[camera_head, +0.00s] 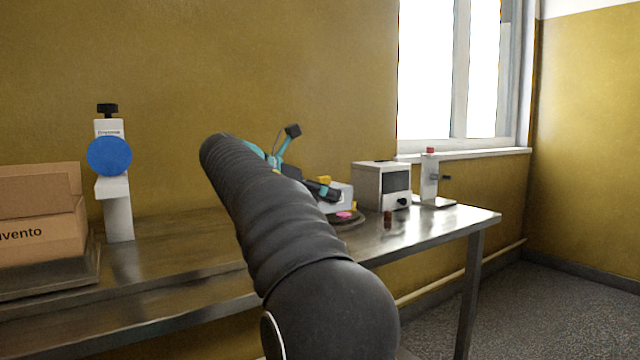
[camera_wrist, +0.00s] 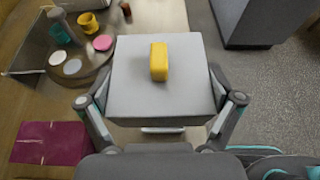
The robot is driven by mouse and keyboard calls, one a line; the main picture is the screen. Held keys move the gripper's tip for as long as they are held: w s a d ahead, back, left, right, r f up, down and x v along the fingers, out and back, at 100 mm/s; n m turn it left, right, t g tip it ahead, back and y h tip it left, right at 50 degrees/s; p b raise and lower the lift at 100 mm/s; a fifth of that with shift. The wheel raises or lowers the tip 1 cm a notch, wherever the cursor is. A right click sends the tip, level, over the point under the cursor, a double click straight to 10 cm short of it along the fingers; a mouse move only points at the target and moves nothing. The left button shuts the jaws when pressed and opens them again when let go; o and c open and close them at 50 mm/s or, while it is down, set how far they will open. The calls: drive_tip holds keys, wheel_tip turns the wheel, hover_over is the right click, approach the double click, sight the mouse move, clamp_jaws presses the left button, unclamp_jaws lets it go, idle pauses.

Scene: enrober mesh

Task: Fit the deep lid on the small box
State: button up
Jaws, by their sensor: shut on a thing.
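A light grey, square, deep lid (camera_wrist: 125,75) with a yellow block handle (camera_wrist: 159,62) on top fills the middle of the wrist view. My gripper (camera_wrist: 160,100) is shut on it, one finger at each side. In the head view the lid (camera_head: 341,197) and its yellow handle (camera_head: 325,180) show partly behind my dark arm, above the bench. A thin pale edge shows below the lid's near side in the wrist view; I cannot tell what it belongs to. I cannot make out the small box; the lid hides what lies under it.
A round dark tray (camera_wrist: 88,76) holds a pink disc (camera_wrist: 103,42), pale discs and a yellow cup. A maroon sheet (camera_wrist: 50,143) lies near left. A white appliance (camera_head: 370,185) and a red-topped stand (camera_head: 430,180) stand right; a cardboard box (camera_head: 40,230) and blue-disc stand (camera_head: 117,215) stand left.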

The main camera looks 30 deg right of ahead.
wheel_tip(320, 180, down, 3)
drive_tip(key=shift+r+b, duration=0.1)
drive_tip(key=shift+b, duration=0.65)
drive_tip(key=shift+f, duration=0.8)
drive_tip(key=shift+p, duration=0.3)
drive_tip(key=shift+f+b, duration=0.8)
drive_tip(key=shift+f, duration=2)
idle(0.7)
drive_tip(key=o, duration=0.7)
